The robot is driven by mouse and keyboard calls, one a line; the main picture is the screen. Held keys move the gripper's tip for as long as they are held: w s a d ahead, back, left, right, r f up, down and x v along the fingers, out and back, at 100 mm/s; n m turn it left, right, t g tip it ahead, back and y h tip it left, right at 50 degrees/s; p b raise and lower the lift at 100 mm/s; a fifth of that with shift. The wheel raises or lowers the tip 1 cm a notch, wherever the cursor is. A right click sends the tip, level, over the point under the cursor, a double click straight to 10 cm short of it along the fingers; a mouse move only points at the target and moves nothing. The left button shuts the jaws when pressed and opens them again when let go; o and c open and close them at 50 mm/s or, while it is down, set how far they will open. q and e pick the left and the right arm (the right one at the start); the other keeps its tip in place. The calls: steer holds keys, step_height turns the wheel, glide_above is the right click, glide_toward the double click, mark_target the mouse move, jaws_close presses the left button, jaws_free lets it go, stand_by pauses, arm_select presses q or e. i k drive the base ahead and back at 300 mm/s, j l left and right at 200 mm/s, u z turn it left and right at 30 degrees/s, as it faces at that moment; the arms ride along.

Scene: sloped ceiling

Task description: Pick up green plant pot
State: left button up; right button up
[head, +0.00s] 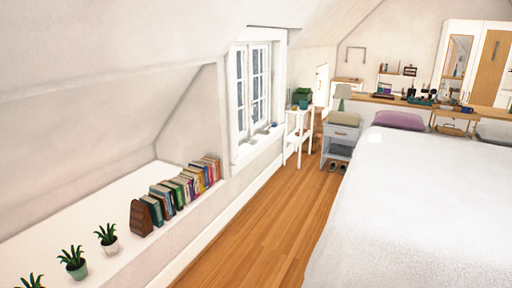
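A small plant in a pale green pot (77,270) stands upright on the white ledge at the lower left of the head view. A similar plant in a whitish pot (110,247) stands behind it to the right. A third plant (32,282) is cut off by the bottom edge, so its pot is hidden. Neither of my grippers shows in the head view.
A wooden metronome-shaped object (140,218) and a row of books (184,187) stand farther along the white ledge (128,190). A large white bed (415,205) fills the right. A strip of wooden floor (262,232) between them is clear.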

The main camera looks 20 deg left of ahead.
mark_target(77, 267)
steer(key=i+j+u, duration=0.15)
steer(key=u, duration=0.25)
steer(key=i+u, duration=0.55)
steer(key=u, duration=0.25)
steer(key=i+l+u, duration=0.1)
steer(key=i+u, duration=0.15)
steer(key=u, duration=0.2)
steer(key=i+l+u, duration=0.15)
steer(key=u, duration=0.25)
